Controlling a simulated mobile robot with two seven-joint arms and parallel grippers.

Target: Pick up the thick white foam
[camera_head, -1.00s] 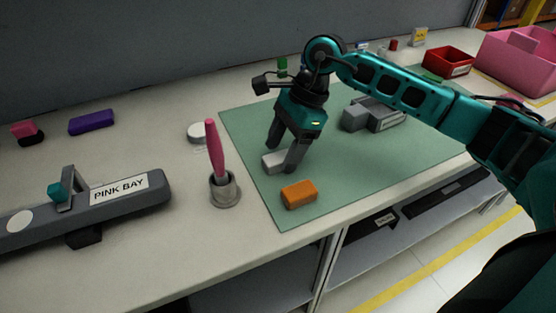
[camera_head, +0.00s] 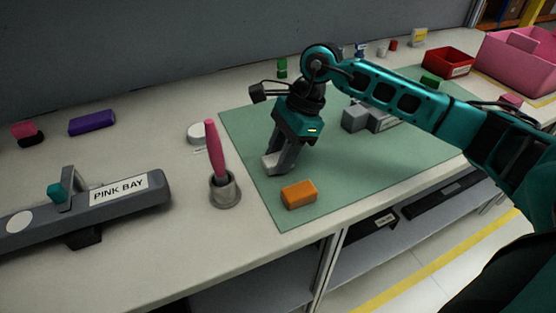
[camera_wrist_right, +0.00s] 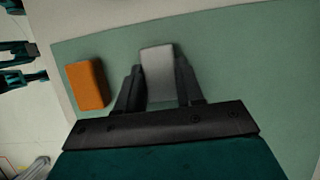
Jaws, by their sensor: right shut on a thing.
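The thick white foam (camera_head: 270,162) is a small pale block at the left part of the green mat. My right gripper (camera_head: 277,163) points down over it and is shut on it, with a finger on either side. In the right wrist view the foam (camera_wrist_right: 158,72) sits between the two fingers of the gripper (camera_wrist_right: 160,90) and sticks out past their tips. I cannot tell whether the foam touches the mat or is just above it. My left gripper is not in view.
An orange block (camera_head: 299,194) lies close by on the green mat (camera_head: 340,180). A grey holder (camera_head: 224,191) with a pink stick stands left of the mat. A grey fixture (camera_head: 375,117) is behind my gripper. A red bin (camera_head: 447,63) and pink bin (camera_head: 515,60) stand far right.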

